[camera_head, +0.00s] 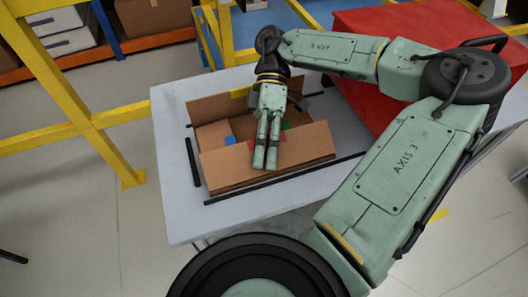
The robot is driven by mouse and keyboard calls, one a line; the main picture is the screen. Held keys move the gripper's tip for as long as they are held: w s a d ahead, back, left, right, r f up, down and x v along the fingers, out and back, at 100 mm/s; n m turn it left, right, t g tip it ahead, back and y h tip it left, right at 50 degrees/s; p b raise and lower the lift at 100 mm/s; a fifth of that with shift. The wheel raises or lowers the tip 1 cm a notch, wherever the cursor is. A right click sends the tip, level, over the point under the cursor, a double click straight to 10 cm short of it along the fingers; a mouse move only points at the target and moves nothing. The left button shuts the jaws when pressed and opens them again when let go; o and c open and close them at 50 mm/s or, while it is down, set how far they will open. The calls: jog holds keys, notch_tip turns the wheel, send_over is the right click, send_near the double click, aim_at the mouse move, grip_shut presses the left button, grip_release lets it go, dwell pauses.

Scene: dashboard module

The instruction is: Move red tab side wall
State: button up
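An open brown cardboard box (315,150) stands on a pale table, with its flaps spread at different angles. Coloured tabs mark it: yellow (238,94) at the far edge, blue (230,140) at the left, green (285,126) at the right. A small red tab (251,145) shows at the top of the near panel, just left of my fingers and partly hidden by them. My gripper (266,166) points down over this near panel. Its two fingers lie close side by side and look shut, with nothing visible between them. I cannot tell whether they touch the panel.
Black strips frame the box on the table (178,220). A large red case (390,25) stands at the back right, behind my arm. Yellow rails (62,85) and a shelf with boxes stand at the left and back. Bare tabletop shows left and front.

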jog(key=shift+o, duration=0.4)
jog(key=shift+w, duration=0.1)
jog(key=shift+v, duration=3.95)
jog(key=shift+d, duration=0.1)
jog(key=shift+c, duration=0.3)
